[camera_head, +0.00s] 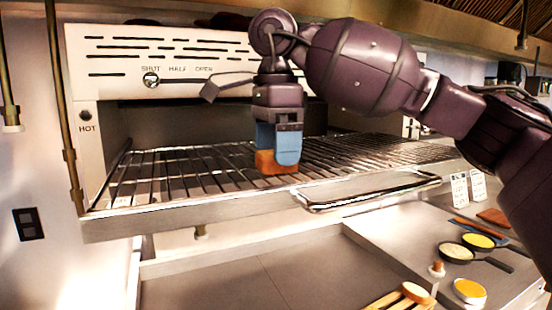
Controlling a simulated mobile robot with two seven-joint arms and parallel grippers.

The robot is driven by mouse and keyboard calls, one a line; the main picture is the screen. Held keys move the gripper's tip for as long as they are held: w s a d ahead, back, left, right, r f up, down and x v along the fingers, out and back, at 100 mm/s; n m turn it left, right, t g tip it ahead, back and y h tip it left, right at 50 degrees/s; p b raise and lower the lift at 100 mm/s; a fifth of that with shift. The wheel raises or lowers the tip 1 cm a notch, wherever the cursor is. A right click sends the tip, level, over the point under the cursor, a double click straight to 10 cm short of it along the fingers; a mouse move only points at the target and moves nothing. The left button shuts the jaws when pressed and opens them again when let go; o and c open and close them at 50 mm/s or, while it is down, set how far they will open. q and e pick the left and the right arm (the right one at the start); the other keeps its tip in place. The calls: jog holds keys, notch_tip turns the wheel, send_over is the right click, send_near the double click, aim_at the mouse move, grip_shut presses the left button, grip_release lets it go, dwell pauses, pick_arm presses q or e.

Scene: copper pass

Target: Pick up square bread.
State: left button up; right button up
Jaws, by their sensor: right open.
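The square bread, an orange-brown block (265,168), sits on the wire rack (190,170) of the grill. My right gripper (278,155) points straight down at it, with its blue fingers at the bread's level. The near finger covers part of the bread. The jaws are open, and I cannot tell whether a finger touches the bread. My left gripper is not in view.
The grill hood (240,60) stands close behind my right gripper. A metal handle (370,190) runs along the rack's front. Lower right, a counter holds small pans (480,241), a yellow-filled bowl (470,290) and a wooden item (405,296).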

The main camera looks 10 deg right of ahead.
jog(key=shift+f, duration=0.65)
jog(key=shift+c, duration=0.3)
jog(key=c, duration=0.9)
jog(key=shift+r, duration=0.1)
jog(key=shift+c, duration=0.2)
